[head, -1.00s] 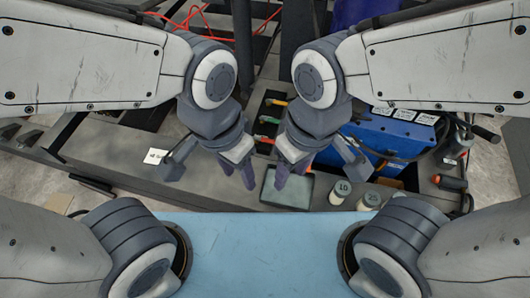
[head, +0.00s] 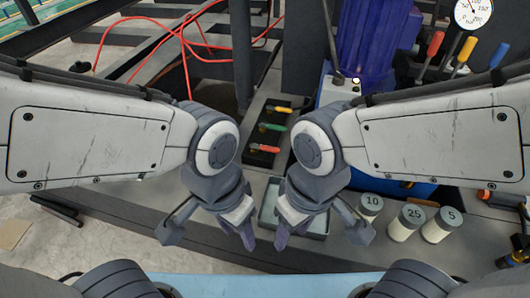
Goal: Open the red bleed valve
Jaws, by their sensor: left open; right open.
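A small row of valve handles sits on a dark block between my arms. The red handle (head: 264,149) is nearest me, with a green handle (head: 272,127) behind it and a yellow handle (head: 278,109) farthest. The red handle lies roughly crosswise, unobstructed in view. My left gripper (head: 246,236) is open, pointing down on the near side of the row. My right gripper (head: 284,236) is open beside it, over a shallow grey tray (head: 268,212). Both are empty and apart from the handles.
Canisters marked 10 (head: 371,205), 25 (head: 406,222) and 5 (head: 441,224) stand at right. Behind are a blue cylinder (head: 372,40), upright levers with red (head: 435,44), yellow and blue grips, and a pressure gauge (head: 473,13). Red cable (head: 188,45) loops at upper left.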

